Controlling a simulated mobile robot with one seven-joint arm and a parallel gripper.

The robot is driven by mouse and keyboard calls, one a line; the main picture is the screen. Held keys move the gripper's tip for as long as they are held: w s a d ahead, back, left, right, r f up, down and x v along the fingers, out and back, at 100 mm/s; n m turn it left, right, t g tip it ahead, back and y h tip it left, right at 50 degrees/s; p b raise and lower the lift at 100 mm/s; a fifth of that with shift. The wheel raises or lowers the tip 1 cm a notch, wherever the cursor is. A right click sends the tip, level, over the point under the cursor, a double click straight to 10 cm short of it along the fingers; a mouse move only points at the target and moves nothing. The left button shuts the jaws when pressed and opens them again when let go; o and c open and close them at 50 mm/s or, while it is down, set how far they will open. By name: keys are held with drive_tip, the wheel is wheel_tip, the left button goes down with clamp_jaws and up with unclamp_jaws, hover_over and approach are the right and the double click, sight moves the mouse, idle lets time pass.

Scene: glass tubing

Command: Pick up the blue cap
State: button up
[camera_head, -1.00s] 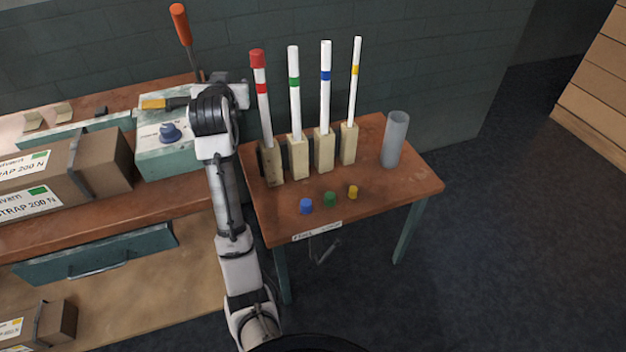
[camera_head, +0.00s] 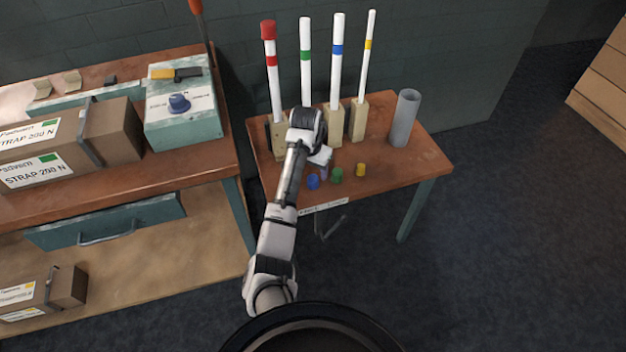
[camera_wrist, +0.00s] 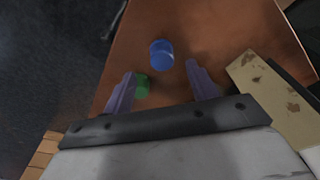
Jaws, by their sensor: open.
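The blue cap (camera_head: 313,181) stands on the small brown table (camera_head: 395,172) near its front edge, left of the green cap (camera_head: 337,175) and the yellow cap (camera_head: 361,169). In the wrist view the blue cap (camera_wrist: 161,54) lies beyond my fingertips, roughly midway between them. My gripper (camera_wrist: 163,72) is open and empty, with its two purple fingers apart. The green cap (camera_wrist: 142,86) shows close beside the left finger. In the head view my gripper (camera_head: 322,166) is just behind the blue cap, partly hidden by my arm.
Several white tubes with coloured bands stand in wooden blocks at the table's back, one with a red cap (camera_head: 268,29). A wooden block (camera_wrist: 270,100) is close to the right finger. A grey cylinder (camera_head: 404,118) stands at the right. A workbench (camera_head: 215,165) is at the left.

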sight(313, 178)
drive_tip(key=shift+w+d+f+p, duration=0.1)
drive_tip(key=shift+w+f+p, duration=0.1)
drive_tip(key=shift+f, duration=0.8)
drive_tip(key=shift+w+f+p, duration=0.2)
drive_tip(key=shift+f+p, duration=0.05)
drive_tip(key=shift+f, duration=0.7)
drive_tip(key=shift+w+d+f+p, duration=0.1)
drive_tip(key=shift+w+f+p, duration=0.1)
drive_tip(key=shift+f, duration=0.8)
drive_tip(key=c, duration=1)
drive_tip(key=shift+c, duration=0.2)
drive_tip(key=shift+r, duration=0.1)
wheel_tip(313, 178, up, 20)
